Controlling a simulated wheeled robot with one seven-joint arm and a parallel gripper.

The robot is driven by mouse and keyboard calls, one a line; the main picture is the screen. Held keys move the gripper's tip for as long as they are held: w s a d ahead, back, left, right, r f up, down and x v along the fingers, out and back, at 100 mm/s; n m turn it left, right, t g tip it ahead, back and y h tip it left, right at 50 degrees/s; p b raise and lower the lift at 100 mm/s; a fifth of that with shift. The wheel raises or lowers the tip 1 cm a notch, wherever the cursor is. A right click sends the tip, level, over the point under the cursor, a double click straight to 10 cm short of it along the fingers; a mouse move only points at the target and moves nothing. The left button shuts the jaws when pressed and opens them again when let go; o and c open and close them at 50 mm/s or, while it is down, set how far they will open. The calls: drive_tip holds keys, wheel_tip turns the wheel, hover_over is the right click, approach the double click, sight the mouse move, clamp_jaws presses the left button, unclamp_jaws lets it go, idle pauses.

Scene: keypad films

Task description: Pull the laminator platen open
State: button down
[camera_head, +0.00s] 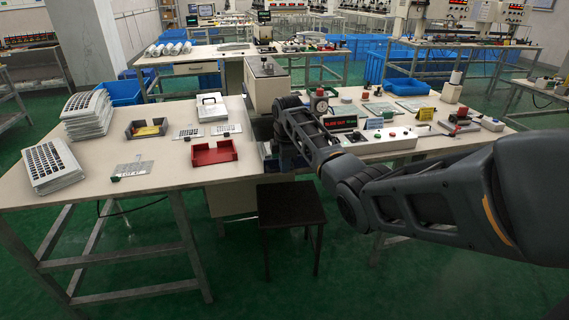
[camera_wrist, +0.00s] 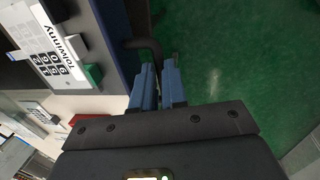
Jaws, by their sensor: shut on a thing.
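In the wrist view, my gripper (camera_wrist: 157,72) has its two blue fingers closed on a dark bar handle (camera_wrist: 146,44). The handle stands out from a dark blue-grey front (camera_wrist: 108,32), apparently the laminator platen. Beside it is a white panel (camera_wrist: 40,42) with number keys, dark and green buttons and printed lettering. In the head view, the cream machine (camera_head: 262,90) with a metal top stands in the gap between the tables. My arm reaches in from the right and bends down in front of it, hiding the fingers and handle. I cannot tell how far the platen is open.
The left table (camera_head: 85,190) holds stacked keypad sheets (camera_head: 88,114) and a red tray (camera_head: 213,155). The right table carries a control box (camera_head: 378,140) and small devices. A dark stool (camera_head: 290,207) stands in front of the gap. Green floor is clear in front.

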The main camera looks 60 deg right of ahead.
drive_tip(key=c, duration=1.2)
unclamp_jaws()
drive_tip(key=shift+o, duration=0.2)
drive_tip(key=shift+r, duration=0.1)
wheel_tip(320, 180, up, 8)
drive_tip(key=shift+s+a+f, duration=0.25)
drive_tip(key=shift+s+a, duration=0.15)
drive_tip(key=shift+a, duration=0.05)
drive_tip(key=shift+f, duration=0.1)
